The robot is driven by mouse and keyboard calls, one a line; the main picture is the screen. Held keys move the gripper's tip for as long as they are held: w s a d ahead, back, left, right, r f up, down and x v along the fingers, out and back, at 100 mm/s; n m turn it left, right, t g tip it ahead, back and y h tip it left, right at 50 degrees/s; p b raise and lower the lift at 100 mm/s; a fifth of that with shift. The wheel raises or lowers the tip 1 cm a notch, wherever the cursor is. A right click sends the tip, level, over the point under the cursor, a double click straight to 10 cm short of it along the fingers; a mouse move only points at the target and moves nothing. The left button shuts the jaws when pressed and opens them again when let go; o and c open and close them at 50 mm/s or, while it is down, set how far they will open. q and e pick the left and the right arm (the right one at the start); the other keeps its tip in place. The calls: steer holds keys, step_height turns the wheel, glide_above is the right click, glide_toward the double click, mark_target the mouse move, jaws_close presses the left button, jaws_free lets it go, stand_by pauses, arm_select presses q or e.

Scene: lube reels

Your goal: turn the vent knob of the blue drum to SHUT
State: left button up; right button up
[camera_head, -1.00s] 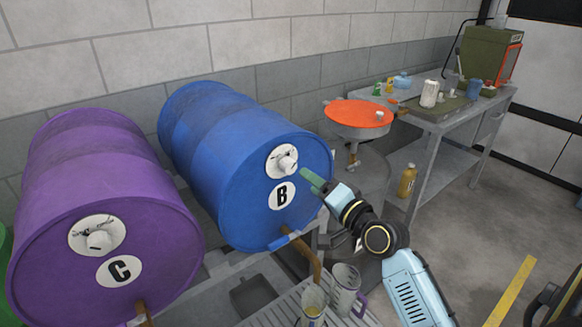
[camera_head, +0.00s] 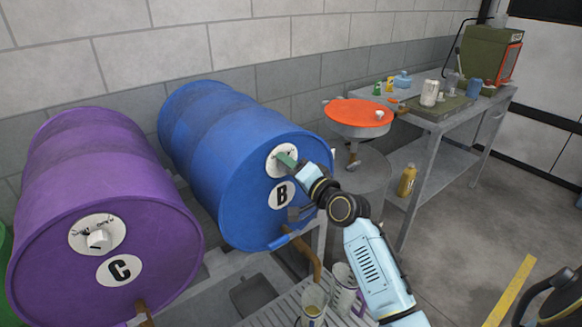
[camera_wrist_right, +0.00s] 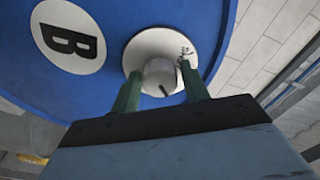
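The blue drum (camera_head: 225,165) lies on its side, marked B on its front end. Its vent knob (camera_wrist_right: 160,77) is white, on a round white plate (camera_wrist_right: 146,44), with a dark line on its face. My right gripper (camera_head: 287,160) is at the knob and hides most of it in the head view. In the right wrist view its two green fingers (camera_wrist_right: 159,80) stand on either side of the knob. The left finger looks very near it and a narrow gap shows at the right, so the gripper looks open. The plate's small lettering is unreadable. My left gripper is not in view.
A purple drum (camera_head: 100,210), marked C, lies to the left with its own white knob (camera_head: 98,238). Clear jugs (camera_head: 314,300) stand on a grating below the blue drum. An orange-topped funnel pan (camera_head: 357,113) and a grey workbench (camera_head: 440,122) are at the right.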

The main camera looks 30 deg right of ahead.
steer(key=c, duration=0.7)
steer(key=shift+n, duration=0.4)
steer(key=n, duration=0.2)
steer(key=shift+n+p, duration=0.3)
steer(key=shift+p, duration=0.05)
steer(key=n+p, duration=0.1)
steer(key=n, duration=0.1)
steer(key=shift+r+n, duration=0.1)
steer(key=shift+n, duration=0.3)
steer(key=n+p, duration=0.3)
steer(key=n, duration=0.3)
steer(key=n+p, duration=0.1)
steer(key=n, duration=0.1)
steer(key=shift+n, duration=0.4)
steer(key=shift+n+p, duration=0.65)
steer(key=shift+n, duration=0.85)
